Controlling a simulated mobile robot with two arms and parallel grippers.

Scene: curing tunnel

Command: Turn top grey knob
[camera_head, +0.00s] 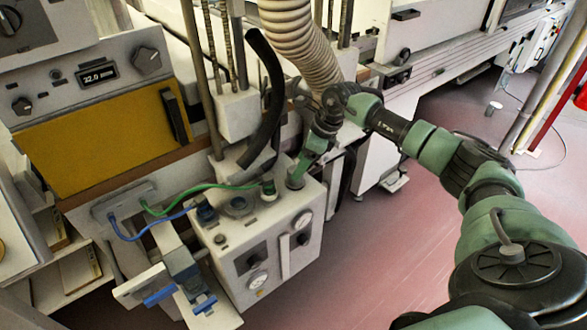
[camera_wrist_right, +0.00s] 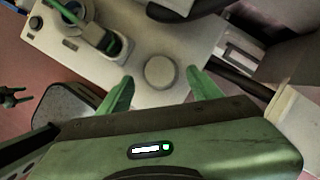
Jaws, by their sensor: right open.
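The round grey knob (camera_wrist_right: 160,72) sits on top of the pale control box (camera_head: 232,247). In the right wrist view it lies between and slightly beyond the two green fingertips, with a gap on each side. My right gripper (camera_head: 297,178) is open and points down at the box top, right of the green plug (camera_head: 268,191). In the head view the gripper hides the knob. I cannot tell the exact height of the fingertips over the box.
Green (camera_head: 200,186) and blue (camera_head: 150,228) cables run to plugs on the box top. A black hose (camera_head: 268,95) hangs close behind the gripper. A panel with a display (camera_head: 97,74) and a yellow front (camera_head: 95,145) stands left. Red floor (camera_head: 390,250) is clear to the right.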

